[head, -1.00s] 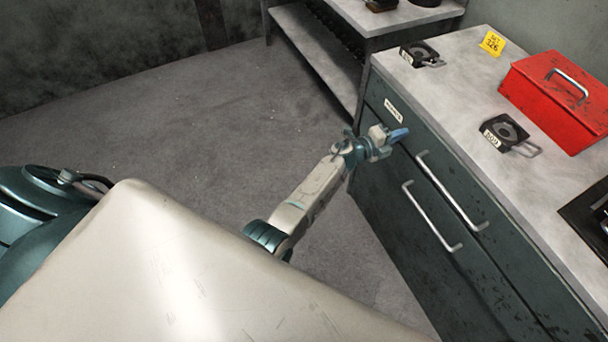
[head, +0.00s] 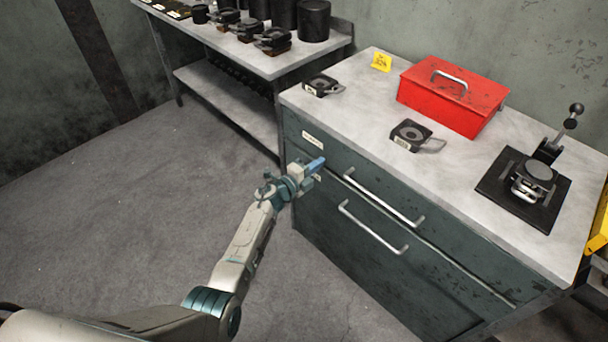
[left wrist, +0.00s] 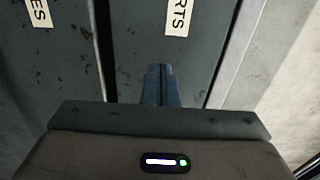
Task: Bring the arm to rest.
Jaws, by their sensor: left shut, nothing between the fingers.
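My left gripper (head: 315,165) has blue fingers and is in front of the upper left of the dark green drawer cabinet (head: 350,240), near a white label. In the left wrist view its blue fingers (left wrist: 160,85) are together with nothing between them, pointing at the drawer fronts. Parts of two labels show there, reading "ES" and "RTS". Whether the fingertips touch the cabinet I cannot tell. My right gripper is not in view.
On the cabinet top are a red toolbox (head: 452,95), a yellow tag (head: 381,62), two dark gauge-like blocks (head: 411,135) and a black lever press (head: 525,185). Two drawer handles (head: 385,198) stick out. A shelf bench (head: 235,105) stands behind. Floor at left is clear.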

